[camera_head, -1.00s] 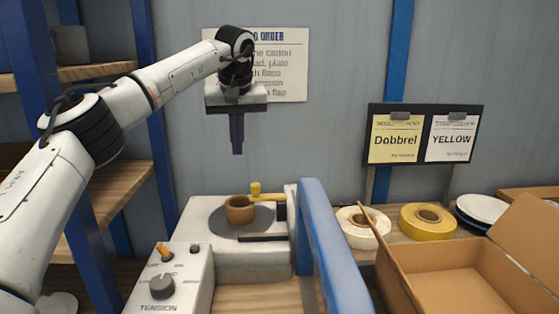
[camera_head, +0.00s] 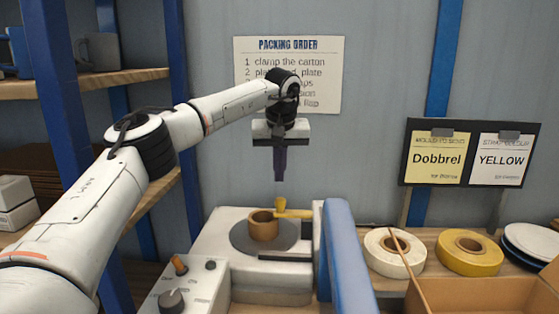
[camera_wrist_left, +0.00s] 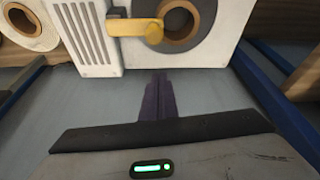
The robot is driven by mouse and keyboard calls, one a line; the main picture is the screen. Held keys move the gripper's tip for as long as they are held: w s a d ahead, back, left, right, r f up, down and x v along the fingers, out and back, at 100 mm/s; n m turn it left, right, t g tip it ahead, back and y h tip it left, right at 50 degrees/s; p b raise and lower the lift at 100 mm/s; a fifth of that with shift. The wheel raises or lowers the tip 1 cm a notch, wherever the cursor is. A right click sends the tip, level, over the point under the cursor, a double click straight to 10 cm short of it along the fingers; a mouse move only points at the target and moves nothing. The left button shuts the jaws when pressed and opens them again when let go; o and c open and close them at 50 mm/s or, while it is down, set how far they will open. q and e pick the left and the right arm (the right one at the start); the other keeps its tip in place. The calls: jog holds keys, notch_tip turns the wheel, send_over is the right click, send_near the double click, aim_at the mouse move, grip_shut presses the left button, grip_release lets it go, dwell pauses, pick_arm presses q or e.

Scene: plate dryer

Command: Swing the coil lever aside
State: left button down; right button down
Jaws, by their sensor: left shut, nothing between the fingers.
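The coil lever is a yellow arm with an upright knob (camera_head: 281,205) at the back of the white machine (camera_head: 222,232). In the left wrist view the yellow lever (camera_wrist_left: 127,27) reaches across to the brown core (camera_wrist_left: 179,27). The core (camera_head: 263,227) stands on a grey disc (camera_head: 247,240). My left gripper (camera_head: 280,178) points down above the lever, apart from it, with its dark fingers shut and empty. The fingers also show in the left wrist view (camera_wrist_left: 158,80). My right gripper is not in view.
A blue bar (camera_head: 347,255) stands just right of the machine. White tape (camera_head: 394,252) and yellow tape (camera_head: 469,252) lie farther right, near an open carton (camera_head: 470,296). A blue-posted shelf (camera_head: 85,80) stands left. A control box (camera_head: 183,288) sits in front.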

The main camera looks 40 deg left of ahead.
pick_arm(q)
jog(key=shift+s+d+f, duration=0.3)
jog(key=shift+d+f, duration=0.05)
jog(key=shift+f, duration=0.25)
jog(key=shift+s+d+f, duration=0.3)
jog(key=shift+d+f, duration=0.1)
jog(key=shift+f, duration=0.15)
jog(key=shift+s+d+f, duration=0.3)
jog(key=shift+d+f, duration=0.05)
jog(key=shift+f, duration=0.25)
jog(key=shift+s+a, duration=0.1)
jog(key=shift+s, duration=0.05)
